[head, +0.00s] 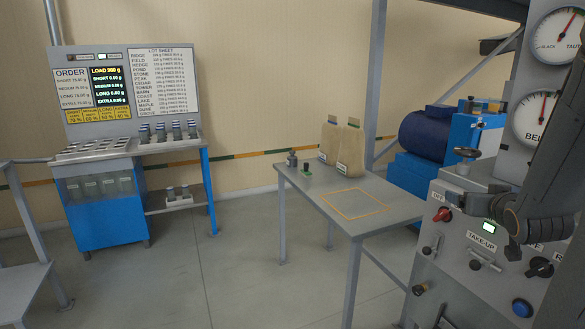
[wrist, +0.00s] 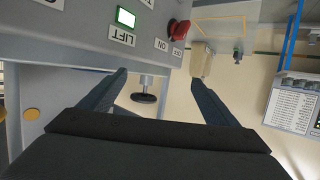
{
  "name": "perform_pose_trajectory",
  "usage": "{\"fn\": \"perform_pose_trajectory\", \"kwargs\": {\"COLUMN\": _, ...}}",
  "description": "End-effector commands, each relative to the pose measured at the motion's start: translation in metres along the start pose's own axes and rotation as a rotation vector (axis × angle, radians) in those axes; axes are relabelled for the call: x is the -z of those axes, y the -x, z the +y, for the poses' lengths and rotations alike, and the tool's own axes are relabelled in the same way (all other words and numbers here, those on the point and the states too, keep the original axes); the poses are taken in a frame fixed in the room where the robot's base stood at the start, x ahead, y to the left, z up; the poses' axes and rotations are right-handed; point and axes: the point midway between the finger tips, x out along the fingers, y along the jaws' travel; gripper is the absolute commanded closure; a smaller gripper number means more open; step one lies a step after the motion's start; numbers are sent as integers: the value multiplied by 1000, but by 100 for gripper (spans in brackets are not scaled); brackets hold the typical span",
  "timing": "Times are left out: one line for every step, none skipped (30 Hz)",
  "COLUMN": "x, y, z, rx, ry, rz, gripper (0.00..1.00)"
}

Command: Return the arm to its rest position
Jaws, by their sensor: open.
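My arm comes down the right side of the head view, in front of the control panel (head: 470,225). A dark knob on a metal stem (wrist: 145,97) shows in the gap, beyond the fingers; I cannot tell how far. The panel face (wrist: 75,45) with its LIFT label lies left of it, and the red ON/OFF switch (wrist: 178,29) is above.
A table (head: 393,208) with two tan bags (head: 345,150) and an orange outlined square stands left of the panel. Two gauges (head: 558,38) are at the upper right. A blue order station (head: 105,215) stands at the back left. The floor between is clear.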

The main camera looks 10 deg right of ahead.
Motion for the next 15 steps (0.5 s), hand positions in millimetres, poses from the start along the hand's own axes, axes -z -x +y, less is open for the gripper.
{"fn": "perform_pose_trajectory", "kwargs": {"x": -7, "y": -1, "z": -16, "rx": 11, "ry": 8, "rz": -39, "gripper": 17}}
{"fn": "perform_pose_trajectory", "kwargs": {"x": -13, "y": -1, "z": -25, "rx": 15, "ry": 13, "rz": -69, "gripper": 17}}
{"fn": "perform_pose_trajectory", "kwargs": {"x": -23, "y": 0, "z": -39, "rx": 21, "ry": 19, "rz": -114, "gripper": 17}}
{"fn": "perform_pose_trajectory", "kwargs": {"x": -31, "y": 0, "z": -50, "rx": 28, "ry": 25, "rz": -152, "gripper": 17}}
{"fn": "perform_pose_trajectory", "kwargs": {"x": -40, "y": 2, "z": -63, "rx": 35, "ry": 33, "rz": -193, "gripper": 17}}
{"fn": "perform_pose_trajectory", "kwargs": {"x": -52, "y": 7, "z": -80, "rx": 46, "ry": 44, "rz": -254, "gripper": 17}}
{"fn": "perform_pose_trajectory", "kwargs": {"x": -63, "y": 11, "z": -94, "rx": 55, "ry": 54, "rz": -301, "gripper": 17}}
{"fn": "perform_pose_trajectory", "kwargs": {"x": -74, "y": 17, "z": -108, "rx": 65, "ry": 65, "rz": -351, "gripper": 17}}
{"fn": "perform_pose_trajectory", "kwargs": {"x": -88, "y": 26, "z": -125, "rx": 79, "ry": 80, "rz": -416, "gripper": 17}}
{"fn": "perform_pose_trajectory", "kwargs": {"x": -98, "y": 33, "z": -138, "rx": 89, "ry": 90, "rz": -465, "gripper": 17}}
{"fn": "perform_pose_trajectory", "kwargs": {"x": -108, "y": 42, "z": -150, "rx": 101, "ry": 104, "rz": -515, "gripper": 17}}
{"fn": "perform_pose_trajectory", "kwargs": {"x": -122, "y": 55, "z": -167, "rx": 117, "ry": 122, "rz": -581, "gripper": 17}}
{"fn": "perform_pose_trajectory", "kwargs": {"x": -133, "y": 66, "z": -178, "rx": 129, "ry": 135, "rz": -632, "gripper": 17}}
{"fn": "perform_pose_trajectory", "kwargs": {"x": -142, "y": 78, "z": -190, "rx": 143, "ry": 150, "rz": -681, "gripper": 17}}
{"fn": "perform_pose_trajectory", "kwargs": {"x": -155, "y": 94, "z": -204, "rx": 161, "ry": 171, "rz": -746, "gripper": 17}}
